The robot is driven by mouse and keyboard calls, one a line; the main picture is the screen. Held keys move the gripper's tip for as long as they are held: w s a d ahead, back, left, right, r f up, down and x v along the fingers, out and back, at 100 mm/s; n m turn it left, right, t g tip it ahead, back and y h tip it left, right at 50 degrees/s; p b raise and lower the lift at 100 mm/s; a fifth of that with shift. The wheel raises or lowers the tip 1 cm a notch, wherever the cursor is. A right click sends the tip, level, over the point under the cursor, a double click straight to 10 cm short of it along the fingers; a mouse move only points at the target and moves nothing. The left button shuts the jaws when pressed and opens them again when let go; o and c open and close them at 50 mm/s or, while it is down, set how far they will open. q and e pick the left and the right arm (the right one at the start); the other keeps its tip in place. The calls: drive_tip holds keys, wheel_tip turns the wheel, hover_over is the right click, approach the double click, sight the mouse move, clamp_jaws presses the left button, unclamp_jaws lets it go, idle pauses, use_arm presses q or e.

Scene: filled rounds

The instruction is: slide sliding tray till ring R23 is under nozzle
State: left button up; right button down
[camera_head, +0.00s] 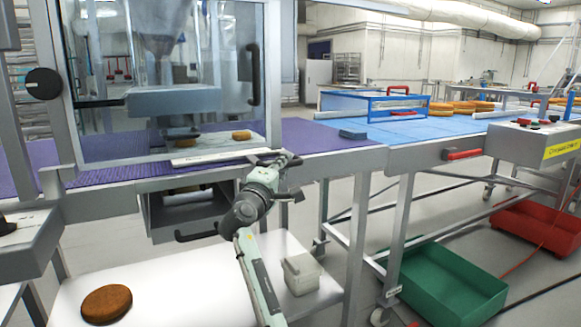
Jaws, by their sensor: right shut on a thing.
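The sliding tray (215,149) is a pale plate inside the glazed machine, at its lower front. Two brown rounds show on it, one near the middle (187,143) and one to the right (241,135). The ring label R23 cannot be read. A dark nozzle part (180,132) hangs under the grey machine head, close above the left round; exact alignment cannot be told. My right gripper (284,160) is at the right end of the tray's front bar and appears shut on the tray there; the contact is small and partly hidden. My left gripper is not in view.
A glass door with a black handle (253,75) stands above the tray. A purple mat (310,136) and blue work surface (430,128) extend right. A brown round (107,304) and a pale box (301,273) are on the white lower shelf. Green (440,285) and red crates stand on the floor.

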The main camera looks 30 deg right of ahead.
drive_tip(key=shift+a+f, duration=0.1)
drive_tip(key=shift+a, duration=0.55)
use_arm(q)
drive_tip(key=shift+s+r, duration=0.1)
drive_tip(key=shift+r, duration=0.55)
use_arm(e)
drive_tip(key=shift+a, duration=0.3)
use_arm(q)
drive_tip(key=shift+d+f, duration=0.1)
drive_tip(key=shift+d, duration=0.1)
use_arm(e)
drive_tip(key=c, duration=1.5)
unclamp_jaws()
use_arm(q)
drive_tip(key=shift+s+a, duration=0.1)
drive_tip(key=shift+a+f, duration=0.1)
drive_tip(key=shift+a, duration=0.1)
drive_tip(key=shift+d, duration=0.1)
use_arm(e)
drive_tip(key=v, duration=0.7)
drive_tip(key=shift+s+a, duration=0.1)
drive_tip(key=shift+a, duration=0.1)
